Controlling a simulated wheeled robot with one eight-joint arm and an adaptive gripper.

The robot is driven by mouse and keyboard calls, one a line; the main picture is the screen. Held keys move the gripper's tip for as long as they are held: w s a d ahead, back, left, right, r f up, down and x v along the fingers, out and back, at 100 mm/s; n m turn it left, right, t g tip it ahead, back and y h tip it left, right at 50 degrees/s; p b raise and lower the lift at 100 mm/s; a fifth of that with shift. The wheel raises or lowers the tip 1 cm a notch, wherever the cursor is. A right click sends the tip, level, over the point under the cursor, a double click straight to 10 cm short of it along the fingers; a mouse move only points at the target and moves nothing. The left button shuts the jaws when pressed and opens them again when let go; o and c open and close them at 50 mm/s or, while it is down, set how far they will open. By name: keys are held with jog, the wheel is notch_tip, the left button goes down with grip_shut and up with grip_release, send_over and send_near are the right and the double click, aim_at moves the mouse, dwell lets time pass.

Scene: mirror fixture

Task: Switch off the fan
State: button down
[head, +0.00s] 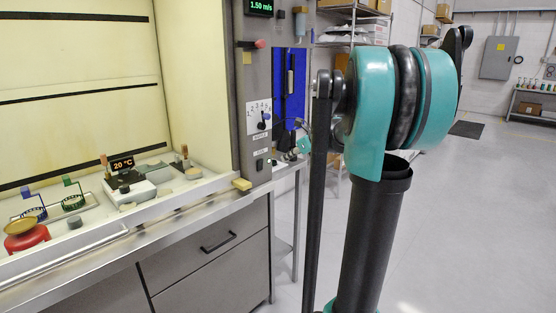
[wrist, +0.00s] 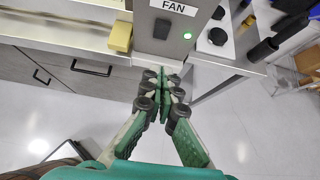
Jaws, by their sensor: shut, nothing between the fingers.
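The fan switch (wrist: 162,28) is a dark rocker on the grey fume hood post, under a white FAN label (wrist: 173,6). A small green light (wrist: 187,35) glows beside it. In the head view the switch (head: 260,165) is small, low on the post, under its label. My gripper (wrist: 163,74) is shut and empty, its fingertips together just below the switch in the wrist picture. Whether the tips touch the post cannot be told. In the head view my arm hides most of the gripper; a teal part (head: 305,145) shows right of the post.
A yellow sponge-like block (wrist: 120,37) sits on the counter edge left of the post. Above the switch is a numbered dial (head: 264,116). A side table (wrist: 225,50) with dark items stands right of the post. The hood holds a hot plate (head: 130,188) and a red scale (head: 25,236).

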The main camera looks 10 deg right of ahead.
aim_at(261, 162)
jog(key=x, duration=0.3)
jog(key=r+x, duration=0.1)
jog(key=x, duration=0.3)
jog(key=w+x, duration=0.1)
jog(key=x, duration=0.3)
jog(key=shift+a+r, duration=0.25)
jog(key=shift+a, duration=0.05)
jog(key=shift+w+a+r, duration=0.1)
jog(key=shift+w+a, duration=0.25)
jog(key=shift+w, duration=0.1)
jog(key=shift+w, duration=0.1)
jog(key=shift+w+a+r, duration=0.15)
jog(key=shift+w+a, duration=0.1)
jog(key=shift+r, duration=0.1)
jog(key=shift+r, duration=0.7)
